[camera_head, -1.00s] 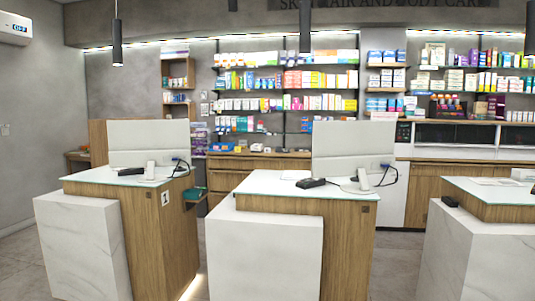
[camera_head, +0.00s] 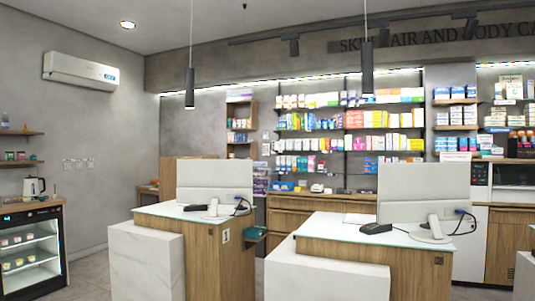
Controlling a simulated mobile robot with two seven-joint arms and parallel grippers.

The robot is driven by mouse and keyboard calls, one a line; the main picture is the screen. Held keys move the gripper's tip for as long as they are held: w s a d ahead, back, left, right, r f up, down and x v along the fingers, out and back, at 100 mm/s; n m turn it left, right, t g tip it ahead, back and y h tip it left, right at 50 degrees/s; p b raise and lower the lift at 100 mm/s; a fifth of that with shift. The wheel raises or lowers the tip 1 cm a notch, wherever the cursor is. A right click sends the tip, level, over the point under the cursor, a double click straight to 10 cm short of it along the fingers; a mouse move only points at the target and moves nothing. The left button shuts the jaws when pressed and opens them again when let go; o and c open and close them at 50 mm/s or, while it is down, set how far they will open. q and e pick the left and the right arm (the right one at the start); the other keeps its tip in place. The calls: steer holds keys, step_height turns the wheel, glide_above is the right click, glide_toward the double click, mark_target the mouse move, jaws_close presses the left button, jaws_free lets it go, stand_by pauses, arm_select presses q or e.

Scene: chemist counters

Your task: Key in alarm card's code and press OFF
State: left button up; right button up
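I cannot make out an alarm card or an alarm keypad for certain. A row of small pale wall plates (camera_head: 77,163) is on the left wall, too small to read. A white wall unit (camera_head: 80,71) higher up carries a small blue and white label; it looks like an air conditioner. A dark device (camera_head: 376,228), like a card terminal, lies on the right counter, and another dark device (camera_head: 196,207) lies on the left counter. Neither of my grippers is in view.
Two wood and white counters (camera_head: 148,262) (camera_head: 326,277) with monitors (camera_head: 214,186) (camera_head: 424,207) stand ahead, with a gap between them. A glass-fronted cooler (camera_head: 32,251) with a kettle (camera_head: 34,187) on top is at left. Stocked shelves line the back. Floor shows between cooler and left counter.

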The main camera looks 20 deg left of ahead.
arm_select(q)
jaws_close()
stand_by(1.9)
